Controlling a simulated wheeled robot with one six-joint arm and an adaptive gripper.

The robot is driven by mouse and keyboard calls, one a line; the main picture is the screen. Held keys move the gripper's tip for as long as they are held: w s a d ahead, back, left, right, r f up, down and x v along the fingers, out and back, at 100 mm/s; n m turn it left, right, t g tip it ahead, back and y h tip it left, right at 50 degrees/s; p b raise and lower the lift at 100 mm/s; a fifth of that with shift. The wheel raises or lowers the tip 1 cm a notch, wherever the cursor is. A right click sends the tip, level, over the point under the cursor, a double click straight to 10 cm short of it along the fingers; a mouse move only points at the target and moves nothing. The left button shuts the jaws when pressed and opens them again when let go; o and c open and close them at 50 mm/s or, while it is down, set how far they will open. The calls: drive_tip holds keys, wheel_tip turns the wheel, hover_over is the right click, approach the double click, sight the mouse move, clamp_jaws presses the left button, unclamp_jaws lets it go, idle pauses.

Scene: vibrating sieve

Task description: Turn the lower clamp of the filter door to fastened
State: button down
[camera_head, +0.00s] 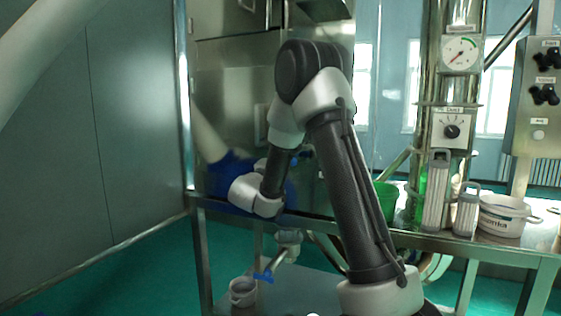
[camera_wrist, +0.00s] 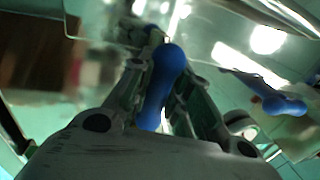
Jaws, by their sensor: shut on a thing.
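In the wrist view my gripper (camera_wrist: 163,68) has its two fingers closed around a blue handle (camera_wrist: 168,62) with a rounded end. The handle stands between the fingers, in front of a shiny metal surface. It looks like a clamp handle; which clamp it belongs to, and how far it is turned, I cannot tell. A second blue handle (camera_wrist: 268,94) sits apart from my gripper to the right. In the head view my arm hides the gripper and most of the clamp area on the steel cabinet (camera_head: 228,100).
A steel bench (camera_head: 400,242) runs along the machine. Below, a white bucket (camera_head: 242,292) stands near a blue valve handle (camera_head: 263,277). A control box (camera_head: 540,97) is far right.

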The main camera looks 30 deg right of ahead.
drive_tip(key=shift+n, duration=0.3)
drive_tip(key=c, duration=1.3)
unclamp_jaws()
drive_tip(key=shift+a, duration=0.1)
drive_tip(key=v, duration=1.1)
drive_tip(key=shift+s+a+f, duration=0.15)
drive_tip(key=shift+s+a, duration=0.15)
